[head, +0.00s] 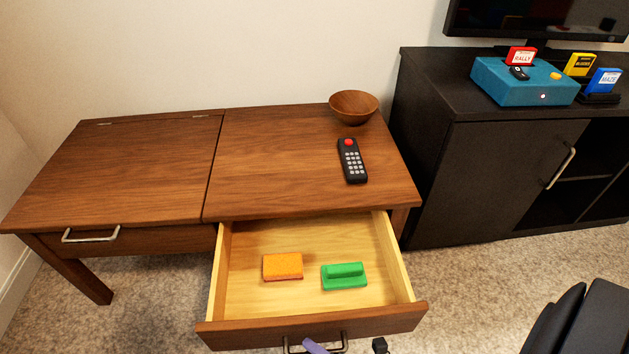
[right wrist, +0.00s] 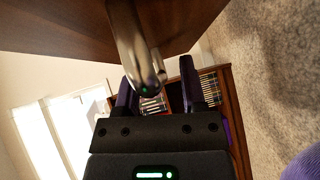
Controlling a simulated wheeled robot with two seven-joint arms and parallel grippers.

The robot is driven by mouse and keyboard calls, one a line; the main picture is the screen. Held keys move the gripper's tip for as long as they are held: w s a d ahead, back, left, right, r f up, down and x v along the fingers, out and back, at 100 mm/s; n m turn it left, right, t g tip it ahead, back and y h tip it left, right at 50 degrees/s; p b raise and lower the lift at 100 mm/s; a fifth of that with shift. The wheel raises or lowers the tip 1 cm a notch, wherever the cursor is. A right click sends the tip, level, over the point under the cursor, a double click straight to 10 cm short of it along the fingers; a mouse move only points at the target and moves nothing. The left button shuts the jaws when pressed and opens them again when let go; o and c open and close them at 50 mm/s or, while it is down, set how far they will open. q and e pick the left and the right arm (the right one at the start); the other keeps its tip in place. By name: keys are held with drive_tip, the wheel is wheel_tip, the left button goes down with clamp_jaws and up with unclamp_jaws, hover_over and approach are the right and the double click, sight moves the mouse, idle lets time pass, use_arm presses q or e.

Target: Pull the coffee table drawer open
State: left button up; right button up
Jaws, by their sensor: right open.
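The coffee table (head: 130,170) is brown wood. Its right drawer (head: 310,329) is pulled well out, showing a pale wooden inside. The drawer's metal handle (head: 340,346) is at the bottom edge of the head view, partly cut off. In the right wrist view the handle (right wrist: 134,45) looms large beside the open jaws of my right gripper (right wrist: 158,78). A purple finger of it overlaps the handle in the head view. I cannot tell whether the jaws touch the handle. My left gripper is not in view.
A black remote (head: 352,160) and wooden bowl (head: 354,106) are on the table. A black cabinet (head: 460,170) stands to the right. Carpet lies around.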

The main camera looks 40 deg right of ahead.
drive_tip(key=shift+s+r, duration=0.1)
drive_tip(key=shift+s, duration=0.15)
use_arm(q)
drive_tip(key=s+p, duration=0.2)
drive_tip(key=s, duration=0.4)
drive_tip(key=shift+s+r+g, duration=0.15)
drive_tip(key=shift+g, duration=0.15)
use_arm(e)
drive_tip(key=v, duration=0.9)
drive_tip(key=shift+s, duration=0.25)
drive_tip(key=shift+d, duration=0.15)
